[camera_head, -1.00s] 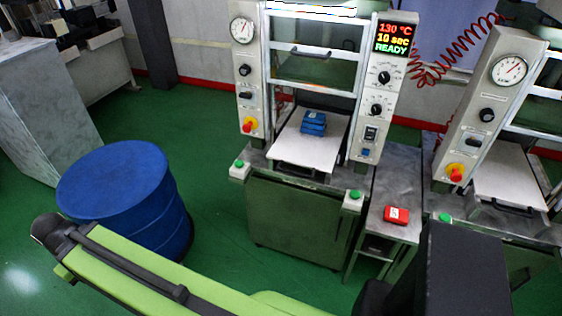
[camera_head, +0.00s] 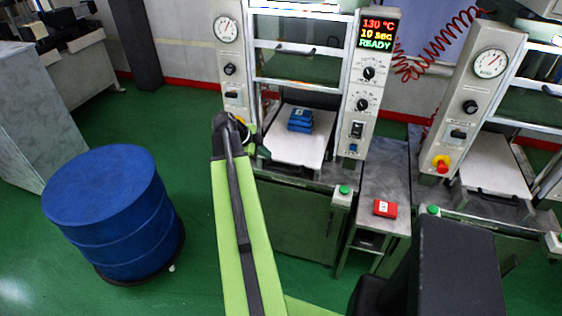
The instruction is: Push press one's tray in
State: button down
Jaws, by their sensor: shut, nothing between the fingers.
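The press with the lit display (camera_head: 378,34) stands in the middle; I take it for press one, though no number can be read on it. Its pale tray (camera_head: 297,147) lies low between the two side columns, its front edge towards me. A blue mould (camera_head: 300,120) sits on the tray. My green arm reaches up to the press's left column. My gripper (camera_head: 262,150) shows only as a small dark part past the arm's end, by the tray's left front corner. It is shut and empty. My arm hides part of that corner; contact cannot be told.
A blue drum (camera_head: 105,200) stands on the green floor at left. A red block (camera_head: 385,208) lies on a small metal side table (camera_head: 385,180) right of the press. A second press (camera_head: 490,65) with its own tray (camera_head: 490,165) stands at far right.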

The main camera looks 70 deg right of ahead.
aim_at(290, 149)
jog(key=b+x, duration=0.8)
jog(key=x, duration=0.2)
jog(key=shift+s+d, duration=0.2)
jog(key=shift+s, duration=0.1)
jog(key=shift+d, duration=0.1)
jog(key=shift+w+d+r, duration=0.1)
jog(key=shift+d, duration=0.25)
jog(key=d, duration=0.8)
jog(key=shift+w+d, duration=0.2)
jog(key=shift+w, duration=0.05)
jog(key=shift+r, duration=0.1)
